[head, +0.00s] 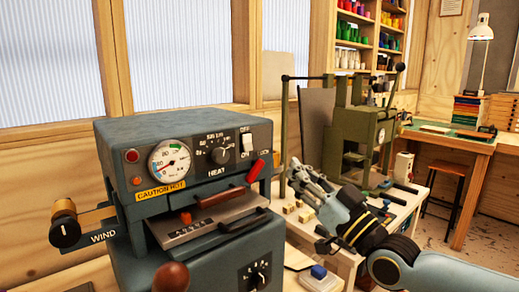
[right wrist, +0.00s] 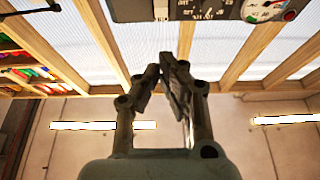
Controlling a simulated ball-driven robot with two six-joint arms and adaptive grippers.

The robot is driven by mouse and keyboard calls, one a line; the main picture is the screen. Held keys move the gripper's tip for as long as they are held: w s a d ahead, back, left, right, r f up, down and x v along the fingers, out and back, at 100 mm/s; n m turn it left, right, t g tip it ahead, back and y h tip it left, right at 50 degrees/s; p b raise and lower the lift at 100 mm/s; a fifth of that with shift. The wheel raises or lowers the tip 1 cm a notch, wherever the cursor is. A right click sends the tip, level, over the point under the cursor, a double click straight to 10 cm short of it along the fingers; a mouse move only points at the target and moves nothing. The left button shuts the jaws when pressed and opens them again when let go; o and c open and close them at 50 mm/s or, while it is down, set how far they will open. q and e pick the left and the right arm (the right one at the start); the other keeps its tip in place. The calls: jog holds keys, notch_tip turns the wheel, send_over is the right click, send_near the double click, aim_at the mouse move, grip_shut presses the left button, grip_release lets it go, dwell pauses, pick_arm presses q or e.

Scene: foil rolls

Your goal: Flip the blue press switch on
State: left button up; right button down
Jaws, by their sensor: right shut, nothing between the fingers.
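The blue press (head: 185,140) is a blue-grey machine at the left and centre of the head view. Its white switch (head: 248,146) sits at the right of the front panel, between an OFF label above and an ON label below. I cannot tell which way it is tipped. The switch also shows at the top of the right wrist view (right wrist: 161,10). My right gripper (head: 298,172) is right of the press and apart from the switch. Its fingers are shut and empty in the right wrist view (right wrist: 162,66). My left gripper is out of view.
A green press (head: 355,135) stands behind my right gripper on a pale table with small blocks. A crank (head: 66,228) sticks out at the press's left. A desk (head: 450,140) is farther right.

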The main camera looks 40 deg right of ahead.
send_near(249, 139)
notch_tip(249, 139, up, 4)
jog(key=w, duration=0.1)
jog(key=shift+w+a+f+b, duration=0.1)
jog(key=shift+w+f+b, duration=0.15)
jog(key=shift+w, duration=0.45)
jog(key=shift+w+a+f+b, duration=0.1)
jog(key=shift+w+f+b, duration=0.1)
jog(key=shift+w, duration=0.5)
jog(key=shift+w+a+f+b, duration=0.15)
jog(key=shift+w+f, duration=0.1)
jog(key=shift+w, duration=0.4)
jog(key=shift+d, duration=0.1)
jog(key=b, duration=0.2)
jog(key=f+t+b, duration=0.1)
jog(key=shift+w+f+b, duration=0.15)
jog(key=shift+w+b, duration=0.15)
jog(key=shift+b, duration=0.1)
jog(key=shift+w+r, duration=0.15)
jog(key=shift+r, duration=0.15)
